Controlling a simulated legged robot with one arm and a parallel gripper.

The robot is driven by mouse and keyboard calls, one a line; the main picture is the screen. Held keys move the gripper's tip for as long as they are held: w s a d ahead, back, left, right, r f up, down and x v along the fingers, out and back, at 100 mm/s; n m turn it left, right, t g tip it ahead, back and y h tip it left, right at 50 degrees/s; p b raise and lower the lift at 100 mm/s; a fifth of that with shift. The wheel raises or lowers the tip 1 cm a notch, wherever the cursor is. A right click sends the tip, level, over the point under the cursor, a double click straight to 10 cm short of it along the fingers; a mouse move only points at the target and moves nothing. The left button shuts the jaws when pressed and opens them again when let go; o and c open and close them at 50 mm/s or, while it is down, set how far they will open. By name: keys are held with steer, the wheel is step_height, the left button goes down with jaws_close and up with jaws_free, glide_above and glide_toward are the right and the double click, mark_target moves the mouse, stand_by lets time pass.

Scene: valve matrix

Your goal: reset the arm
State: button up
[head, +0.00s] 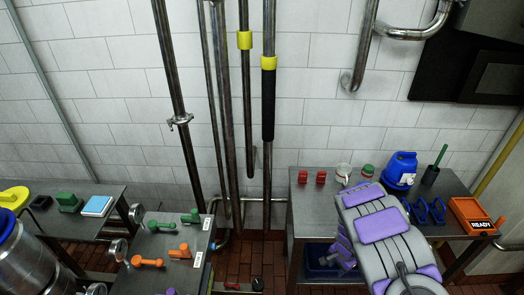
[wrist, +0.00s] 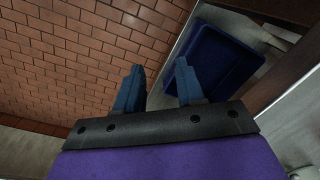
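My arm (head: 385,230), grey with purple panels, rises at the lower right of the head view in front of the right-hand table. In the wrist view my gripper (wrist: 157,85) has two blue fingers standing apart with a clear gap and nothing between them. It points down toward the brick floor (wrist: 90,45). A dark blue bin (wrist: 225,62) lies beyond the right finger. In the head view the gripper's fingers are hidden or too small to make out.
The right table (head: 310,215) holds red items (head: 311,177), a blue jug (head: 401,170) and an orange READY box (head: 471,216). Green handles (head: 161,226) and orange handles (head: 147,262) lie on the left bench.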

steer(key=s+a+r+n+b, duration=0.1)
steer(key=s+a+r, duration=0.15)
steer(key=r, duration=0.55)
steer(key=s+a+r+n, duration=0.1)
steer(key=s+r+n, duration=0.15)
steer(key=r, duration=0.55)
steer(key=s+a+r+b, duration=0.15)
steer(key=s+r, duration=0.25)
steer(key=r, duration=0.4)
steer(key=s+a+r+n, duration=0.2)
steer(key=s+a+r, duration=0.1)
steer(key=s, duration=0.5)
steer(key=s+a+r+n+g, duration=0.1)
steer(key=s+a+r+n, duration=0.2)
steer(key=s, duration=0.5)
steer(key=s+a+r+n+g+b, duration=0.1)
steer(key=s+a+r+n, duration=0.2)
steer(key=s, duration=0.6)
step_height(320, 180, up, 2)
steer(key=shift+a, duration=0.15)
